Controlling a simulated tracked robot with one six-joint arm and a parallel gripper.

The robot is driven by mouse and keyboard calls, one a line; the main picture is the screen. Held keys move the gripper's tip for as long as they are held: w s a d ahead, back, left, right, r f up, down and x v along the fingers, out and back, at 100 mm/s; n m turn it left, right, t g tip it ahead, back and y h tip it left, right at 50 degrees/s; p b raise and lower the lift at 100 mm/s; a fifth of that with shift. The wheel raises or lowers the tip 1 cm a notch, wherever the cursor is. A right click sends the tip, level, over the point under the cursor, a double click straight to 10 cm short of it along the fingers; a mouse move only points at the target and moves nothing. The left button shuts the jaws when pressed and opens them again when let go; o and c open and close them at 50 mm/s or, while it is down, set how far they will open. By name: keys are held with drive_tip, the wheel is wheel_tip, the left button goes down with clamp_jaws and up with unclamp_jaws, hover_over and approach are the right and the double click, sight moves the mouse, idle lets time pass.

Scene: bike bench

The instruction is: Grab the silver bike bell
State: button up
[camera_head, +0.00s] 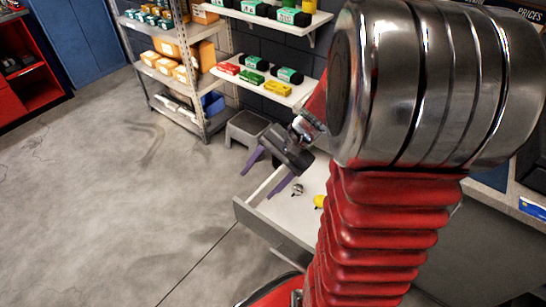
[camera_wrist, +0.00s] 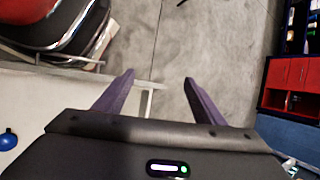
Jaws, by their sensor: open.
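In the wrist view my gripper (camera_wrist: 159,77) points at the bare floor past the drawer's edge. The bell does not show there.
A blue round thing (camera_wrist: 8,139) shows in the wrist view. A grey step stool (camera_head: 246,128) and a stocked shelf rack (camera_head: 175,70) stand behind. Floor at left is clear.

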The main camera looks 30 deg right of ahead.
drive_tip(key=w+d+f+m+t+y, duration=0.2)
drive_tip(key=d+f+m, duration=0.4)
drive_tip(key=d+f, duration=0.15)
drive_tip(key=m+t+h, duration=0.4)
drive_tip(key=m+t, duration=0.4)
drive_tip(key=m, duration=0.6)
approach(304, 191)
drive_tip(key=v, duration=0.4)
drive_tip(key=shift+s+a+f, duration=0.1)
drive_tip(key=shift+f, duration=0.05)
drive_tip(key=x, duration=0.8)
drive_tip(key=shift+w, duration=0.4)
drive_tip(key=shift+a, duration=0.1)
